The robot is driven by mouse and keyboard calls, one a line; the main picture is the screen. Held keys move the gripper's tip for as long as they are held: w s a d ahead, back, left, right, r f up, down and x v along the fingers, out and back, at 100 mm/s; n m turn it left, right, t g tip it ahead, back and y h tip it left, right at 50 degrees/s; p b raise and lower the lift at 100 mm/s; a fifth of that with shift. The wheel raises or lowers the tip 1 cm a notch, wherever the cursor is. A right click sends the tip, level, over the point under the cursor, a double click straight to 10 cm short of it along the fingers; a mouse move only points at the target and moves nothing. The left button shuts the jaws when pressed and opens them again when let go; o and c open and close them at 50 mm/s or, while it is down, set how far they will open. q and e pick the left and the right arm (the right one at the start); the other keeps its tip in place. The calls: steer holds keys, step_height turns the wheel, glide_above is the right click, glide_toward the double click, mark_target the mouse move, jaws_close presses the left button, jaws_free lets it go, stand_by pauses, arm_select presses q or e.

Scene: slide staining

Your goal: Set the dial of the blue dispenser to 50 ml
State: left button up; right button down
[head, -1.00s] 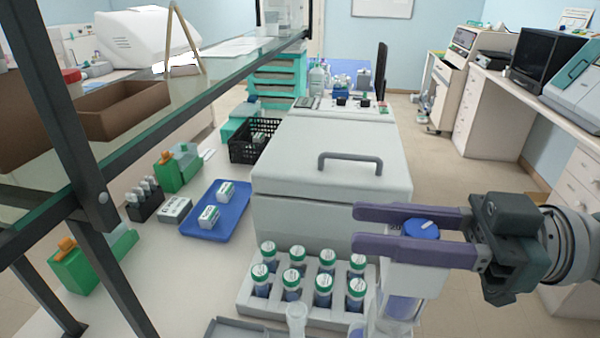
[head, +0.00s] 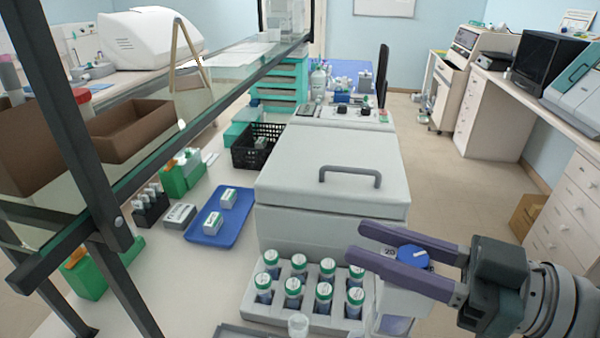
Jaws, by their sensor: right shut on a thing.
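The dispenser (head: 403,300) is at the lower right of the head view, a pale body with a blue dial (head: 406,250) on top. A white mark shows on the dial, and a label reading 20 sits at its left. My right gripper (head: 364,241) comes in from the right, with one purple finger on each side of the dial. It is shut on the dial. The fingers hide part of the dial's rim and other scale figures, so I cannot read the setting surely. My left gripper is not in view.
A rack (head: 258,309) of several green-capped bottles stands left of the dispenser. Behind it is a large white box with a grey handle (head: 350,177). A blue tray (head: 236,233) with small boxes lies further left, beside a dark shelf frame (head: 75,130).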

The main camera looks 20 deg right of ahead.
steer(key=m+h, duration=0.1)
steer(key=t+h+p, duration=0.1)
steer(key=m+t+h, duration=0.1)
steer(key=shift+w+d+r+m, duration=0.1)
steer(key=shift+w+d+m, duration=0.1)
steer(key=shift+d+m, duration=0.1)
steer(key=shift+w+d+m+t+h+p, duration=0.15)
steer(key=shift+m+t+h+p, duration=0.25)
steer(key=shift+m+h, duration=0.5)
steer(key=shift+d+m+t+h+p, duration=0.25)
steer(key=shift+m+t+h, duration=0.25)
steer(key=shift+h, duration=0.8)
steer(key=c, duration=0.5)
jaws_free()
